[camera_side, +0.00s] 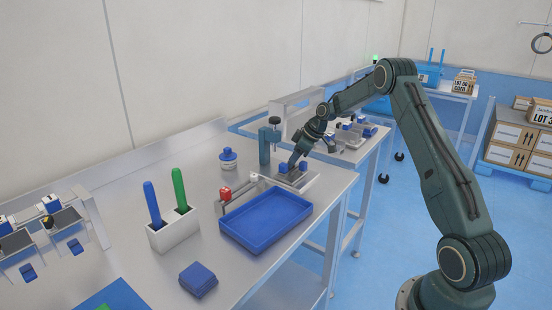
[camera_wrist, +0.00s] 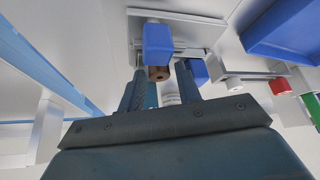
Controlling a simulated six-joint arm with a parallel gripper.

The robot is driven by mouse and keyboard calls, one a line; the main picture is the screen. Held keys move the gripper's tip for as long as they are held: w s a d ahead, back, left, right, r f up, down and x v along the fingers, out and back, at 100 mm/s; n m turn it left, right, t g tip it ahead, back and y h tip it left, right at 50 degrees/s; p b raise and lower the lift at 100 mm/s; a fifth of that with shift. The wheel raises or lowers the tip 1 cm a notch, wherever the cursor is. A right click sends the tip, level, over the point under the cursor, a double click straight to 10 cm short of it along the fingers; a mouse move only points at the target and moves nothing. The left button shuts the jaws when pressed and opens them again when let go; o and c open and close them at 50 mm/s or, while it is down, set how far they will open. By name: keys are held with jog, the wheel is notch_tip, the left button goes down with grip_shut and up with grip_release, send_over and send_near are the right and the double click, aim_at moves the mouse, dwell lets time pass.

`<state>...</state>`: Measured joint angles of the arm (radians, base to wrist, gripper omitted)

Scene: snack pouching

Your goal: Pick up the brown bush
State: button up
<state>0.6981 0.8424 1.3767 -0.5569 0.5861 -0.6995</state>
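The brown bush (camera_wrist: 158,73) is a small round piece with a dark hole in its face, seen in the wrist view just below a blue block (camera_wrist: 158,40). My gripper (camera_wrist: 160,72) points at it, with one finger on each side. The fingers stand apart, and narrow gaps seem to show between them and the bush. In the side view my gripper (camera_side: 295,160) is low over a small metal fixture (camera_side: 298,184) with blue blocks on it. The bush cannot be made out there.
A blue-grey post press (camera_side: 265,147) stands close beside my gripper.

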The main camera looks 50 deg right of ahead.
jog(key=shift+c, duration=0.2)
grip_shut()
jog(key=shift+r, duration=0.1)
notch_tip(320, 180, up, 20)
dwell(0.9)
dwell(0.5)
